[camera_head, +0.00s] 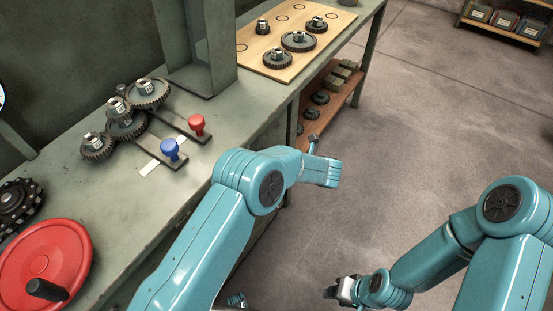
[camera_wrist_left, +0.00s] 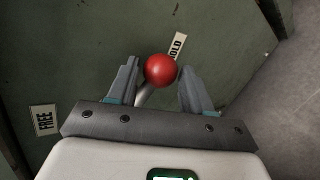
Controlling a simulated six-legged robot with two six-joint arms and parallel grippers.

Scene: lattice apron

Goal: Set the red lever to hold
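The red lever shows in the left wrist view as a round red ball (camera_wrist_left: 160,70) on a pale rod that slants down-left behind it. The HOLD label (camera_wrist_left: 178,46) is just beyond the ball, partly covered by it. The FREE label (camera_wrist_left: 44,120) is well off to the left. My left gripper (camera_wrist_left: 158,66) is open, one finger on each side of the ball, with a small gap at each side. In the head view my left arm hides most of that gripper, and I cannot make out this lever there. My right gripper (camera_head: 343,290) hangs low over the floor, too small to judge.
On the green bench (camera_head: 120,215) are a red knob (camera_head: 196,125) and a blue knob (camera_head: 170,150) on slides, gears (camera_head: 127,125), and a red handwheel (camera_head: 45,265). A wooden board (camera_head: 278,62) with gears lies at the far end.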

